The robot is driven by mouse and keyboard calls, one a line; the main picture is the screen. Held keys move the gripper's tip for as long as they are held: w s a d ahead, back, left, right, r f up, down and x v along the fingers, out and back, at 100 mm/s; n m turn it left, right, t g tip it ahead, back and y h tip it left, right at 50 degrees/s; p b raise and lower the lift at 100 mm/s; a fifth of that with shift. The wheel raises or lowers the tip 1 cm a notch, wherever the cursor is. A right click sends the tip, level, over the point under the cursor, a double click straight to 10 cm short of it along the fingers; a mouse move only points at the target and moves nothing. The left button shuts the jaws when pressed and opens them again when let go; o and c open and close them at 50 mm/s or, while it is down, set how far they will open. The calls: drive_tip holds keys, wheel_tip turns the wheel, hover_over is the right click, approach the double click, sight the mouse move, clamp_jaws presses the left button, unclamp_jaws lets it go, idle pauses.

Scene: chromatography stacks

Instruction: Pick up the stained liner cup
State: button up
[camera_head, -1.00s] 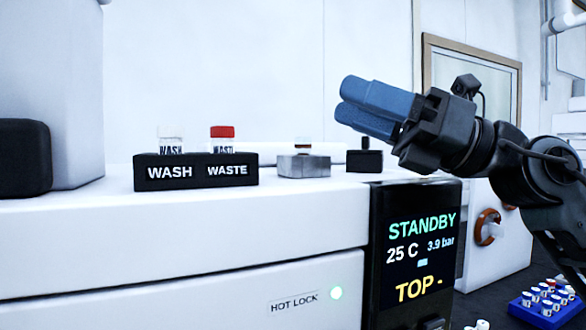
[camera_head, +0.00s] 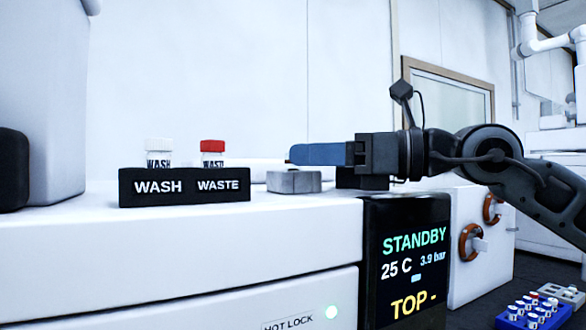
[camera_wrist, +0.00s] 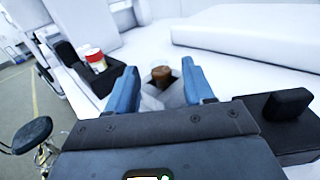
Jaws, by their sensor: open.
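The stained liner cup (camera_wrist: 162,75) is small, with brown staining inside. It stands in a grey metal block (camera_head: 293,182) on top of the white instrument. My gripper (camera_head: 296,155) is level, with its blue fingers directly above the block. In the wrist view, the blue fingers (camera_wrist: 160,80) are open, one on each side of the cup, with gaps between. In the head view the fingers hide the cup, so I cannot tell whether they touch it.
A black rack (camera_head: 184,188) labelled WASH and WASTE stands to the left with two vials, one red-capped. A black block (camera_head: 350,180) stands just right of the grey block, below my gripper. A tall white housing (camera_head: 58,100) rises at far left.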

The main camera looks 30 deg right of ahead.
drive_tip(key=shift+x, duration=1.75)
clamp_jaws()
drive_tip(key=shift+r, duration=0.55)
drive_tip(key=r, duration=0.3)
drive_tip(key=shift+d+r, duration=0.15)
drive_tip(key=shift+d, duration=0.15)
drive_tip(key=d+r, duration=0.6)
drive_tip(key=d, duration=0.5)
drive_tip(key=shift+r, duration=0.35)
